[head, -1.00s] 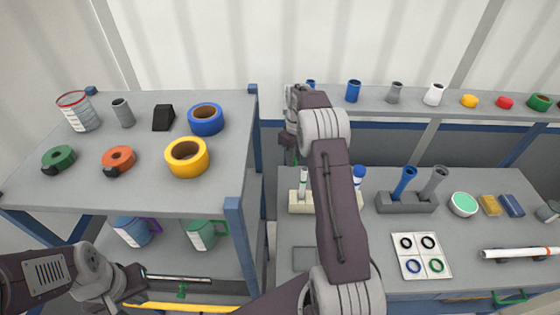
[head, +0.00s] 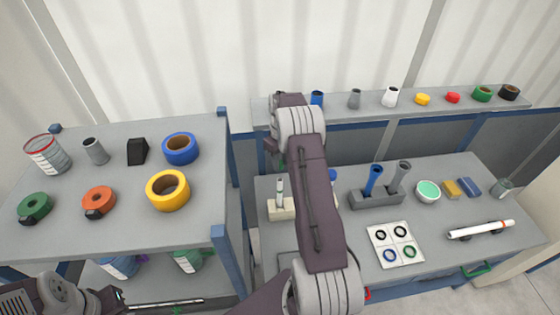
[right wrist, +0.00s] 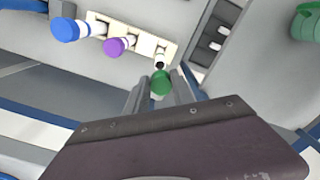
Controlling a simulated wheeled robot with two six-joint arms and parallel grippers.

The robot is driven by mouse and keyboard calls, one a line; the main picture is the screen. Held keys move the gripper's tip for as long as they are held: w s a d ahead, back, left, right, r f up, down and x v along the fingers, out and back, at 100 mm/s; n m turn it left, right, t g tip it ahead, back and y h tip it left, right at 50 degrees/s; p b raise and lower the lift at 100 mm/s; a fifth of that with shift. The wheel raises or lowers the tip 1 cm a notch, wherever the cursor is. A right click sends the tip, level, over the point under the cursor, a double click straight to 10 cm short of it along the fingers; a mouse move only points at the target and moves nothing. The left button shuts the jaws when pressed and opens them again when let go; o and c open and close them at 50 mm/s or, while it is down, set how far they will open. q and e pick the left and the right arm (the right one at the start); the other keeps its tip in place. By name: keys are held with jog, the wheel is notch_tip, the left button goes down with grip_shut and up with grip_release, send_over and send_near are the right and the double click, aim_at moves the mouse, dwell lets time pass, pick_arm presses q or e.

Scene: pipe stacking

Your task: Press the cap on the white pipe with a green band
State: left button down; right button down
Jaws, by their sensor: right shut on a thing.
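My right gripper (right wrist: 160,88) is shut on a green cap (right wrist: 160,82). A short white pipe (right wrist: 160,56) stands in the cream block (right wrist: 138,27) just beyond the cap in the right wrist view. The cap and pipe top look very close; I cannot tell whether they touch. In the head view this upright white pipe (head: 280,190) is below my right gripper (head: 275,148), which is partly hidden by my arm. My left gripper (head: 117,297) is low at the left, over the lower shelf; its jaw state is unclear.
Pipes with a blue cap (right wrist: 65,30) and a purple cap (right wrist: 115,46) stand in the same block. A grey holder (head: 378,200) with blue and grey pipes is to the right. A card with rings (head: 395,245) lies in front. The left shelf holds tape rolls.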

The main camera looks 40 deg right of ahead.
aim_at(282, 164)
jog(key=f+b, duration=0.1)
jog(key=f, duration=0.1)
jog(key=f+b, duration=0.2)
jog(key=shift+s+d+f, duration=0.1)
jog(key=shift+s, duration=0.1)
jog(key=shift+w+f+b, duration=0.15)
jog(key=shift+f+b, duration=0.35)
jog(key=shift+f, duration=0.7)
jog(key=shift+r, duration=0.1)
jog(key=shift+f, duration=0.35)
jog(key=shift+f, duration=0.45)
jog(key=c, duration=1)
grip_release()
